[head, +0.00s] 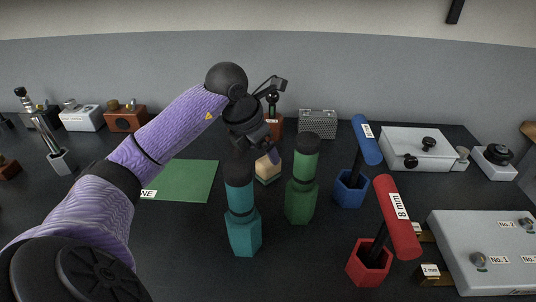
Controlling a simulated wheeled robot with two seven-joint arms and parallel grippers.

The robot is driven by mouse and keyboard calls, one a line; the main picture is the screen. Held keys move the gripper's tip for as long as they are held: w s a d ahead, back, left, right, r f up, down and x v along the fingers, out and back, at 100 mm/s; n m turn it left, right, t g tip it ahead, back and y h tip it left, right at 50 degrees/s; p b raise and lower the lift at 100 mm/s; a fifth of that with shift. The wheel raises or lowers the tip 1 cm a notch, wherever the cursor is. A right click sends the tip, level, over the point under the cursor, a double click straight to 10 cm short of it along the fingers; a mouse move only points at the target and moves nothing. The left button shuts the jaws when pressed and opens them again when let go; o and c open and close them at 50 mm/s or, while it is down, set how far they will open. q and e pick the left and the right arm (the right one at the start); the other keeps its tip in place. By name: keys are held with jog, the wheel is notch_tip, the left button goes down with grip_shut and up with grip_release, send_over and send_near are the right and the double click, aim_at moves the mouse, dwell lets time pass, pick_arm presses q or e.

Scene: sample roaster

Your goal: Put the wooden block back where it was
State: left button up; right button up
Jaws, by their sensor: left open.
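The pale wooden block (267,167) stands at the middle of the dark table, just behind the gap between the teal and green bottle-like objects. A dark green band shows at its base. My left gripper (272,152) is open, pointing down right at the block's top and partly covering it. I cannot tell whether the fingers touch the block. A green mat (190,183) lies to the left of the block, with a white label ending in "NE", partly hidden by my left arm. My right gripper is out of view.
A teal bottle-like object (243,225) and a green one (301,188) stand close in front of the block. Blue (367,140) and red (397,217) handled tools stand in hexagonal holders to the right. A grey box (317,124) stands behind. Grey-white equipment fills the right side.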

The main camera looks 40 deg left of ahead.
pick_arm(q)
jog(key=p+v, duration=0.1)
jog(key=v, duration=0.4)
jog(key=shift+r, duration=0.2)
